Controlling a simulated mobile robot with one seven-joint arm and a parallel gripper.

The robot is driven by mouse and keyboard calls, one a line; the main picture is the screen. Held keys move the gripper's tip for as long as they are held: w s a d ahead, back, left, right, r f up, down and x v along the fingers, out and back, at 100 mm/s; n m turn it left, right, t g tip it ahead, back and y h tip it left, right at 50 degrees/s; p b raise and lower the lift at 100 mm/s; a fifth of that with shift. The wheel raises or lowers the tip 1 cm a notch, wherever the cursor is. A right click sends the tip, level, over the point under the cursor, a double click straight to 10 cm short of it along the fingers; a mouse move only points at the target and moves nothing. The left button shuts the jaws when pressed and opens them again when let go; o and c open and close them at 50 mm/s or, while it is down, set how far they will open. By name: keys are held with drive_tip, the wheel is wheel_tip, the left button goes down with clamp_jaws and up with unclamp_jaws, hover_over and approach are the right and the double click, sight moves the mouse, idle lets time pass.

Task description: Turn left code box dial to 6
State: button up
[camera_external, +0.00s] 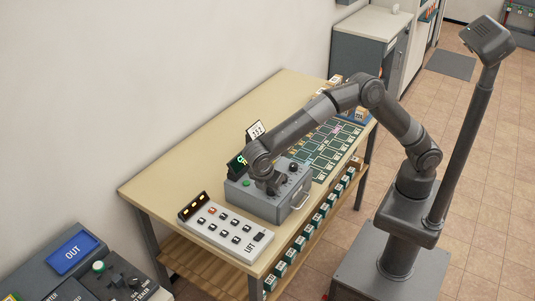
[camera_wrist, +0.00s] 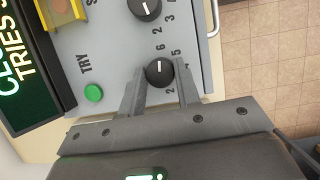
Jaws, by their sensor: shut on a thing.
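The grey code box (camera_external: 262,203) stands on the table with a handle on its front side. In the wrist view, my gripper (camera_wrist: 160,82) has one finger on each side of a black dial (camera_wrist: 159,70) on the box's panel and is shut on it. The dial's white mark points up in the picture, roughly toward the printed 6 (camera_wrist: 158,47). Other printed numbers show around the dial, and the fingers hide part of the ring. In the external view, my gripper (camera_external: 269,187) is down at the box top and hides this dial.
A second black dial (camera_wrist: 145,8) sits close by on the panel; it also shows in the external view (camera_external: 293,167). A green button (camera_wrist: 93,92) labelled TRY and a dark screen (camera_wrist: 30,70) lie left. A white LIFT panel (camera_external: 225,232) with several switches is beside the box.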

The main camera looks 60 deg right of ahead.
idle(0.4)
drive_tip(key=o, duration=1)
drive_tip(key=v, duration=1)
drive_tip(key=shift+a+r, duration=0.25)
drive_tip(key=shift+r, duration=0.05)
